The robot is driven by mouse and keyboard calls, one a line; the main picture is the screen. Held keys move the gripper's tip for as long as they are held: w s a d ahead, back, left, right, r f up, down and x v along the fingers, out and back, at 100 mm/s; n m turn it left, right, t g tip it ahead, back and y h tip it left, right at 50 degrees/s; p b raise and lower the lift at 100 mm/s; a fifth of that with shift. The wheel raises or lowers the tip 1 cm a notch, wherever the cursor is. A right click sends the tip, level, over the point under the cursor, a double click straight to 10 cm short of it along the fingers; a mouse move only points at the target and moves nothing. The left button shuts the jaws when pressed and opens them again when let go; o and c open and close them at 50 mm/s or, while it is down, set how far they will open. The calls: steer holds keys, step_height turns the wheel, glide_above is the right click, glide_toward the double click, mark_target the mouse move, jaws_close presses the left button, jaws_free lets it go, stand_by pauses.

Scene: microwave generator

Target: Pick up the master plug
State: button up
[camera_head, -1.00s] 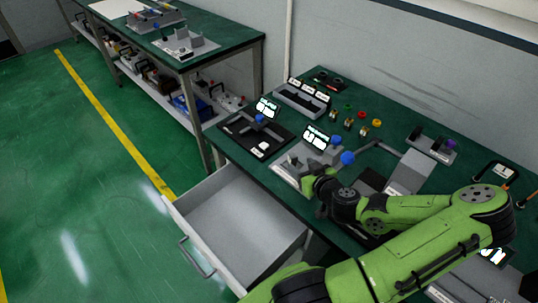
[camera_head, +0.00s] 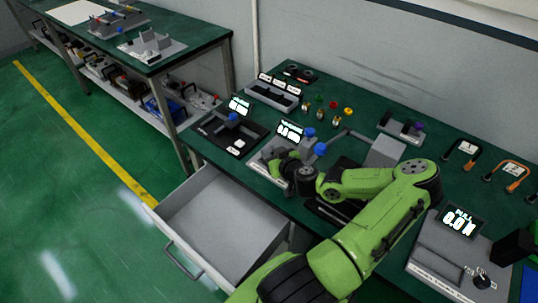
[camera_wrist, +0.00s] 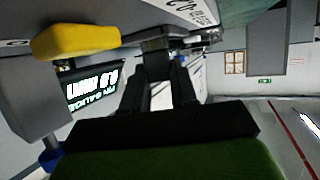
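No part is readably marked as the master plug, so I cannot tell which it is. My gripper (camera_head: 283,160) is low at the grey gauge station (camera_head: 262,160) with a lit display (camera_head: 290,131) and blue knobs (camera_head: 320,149). In the wrist view the two dark fingers of my gripper (camera_wrist: 164,62) stand apart with a gap between them. A grey block (camera_wrist: 165,32) is at or just beyond the fingertips; I cannot tell whether they touch it. A yellow part (camera_wrist: 75,40) on a grey block is left of the fingers. The display (camera_wrist: 95,88) appears upside down there.
An open drawer (camera_head: 222,222) juts out below the bench. A black station (camera_head: 225,140) is to the left. Several small coloured-top pieces (camera_head: 333,105) stand behind. A pull-force station (camera_head: 450,250) is at right. Clear green bench top (camera_head: 385,105) shows toward the wall.

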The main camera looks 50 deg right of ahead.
jaws_close()
steer(key=shift+r, duration=0.1)
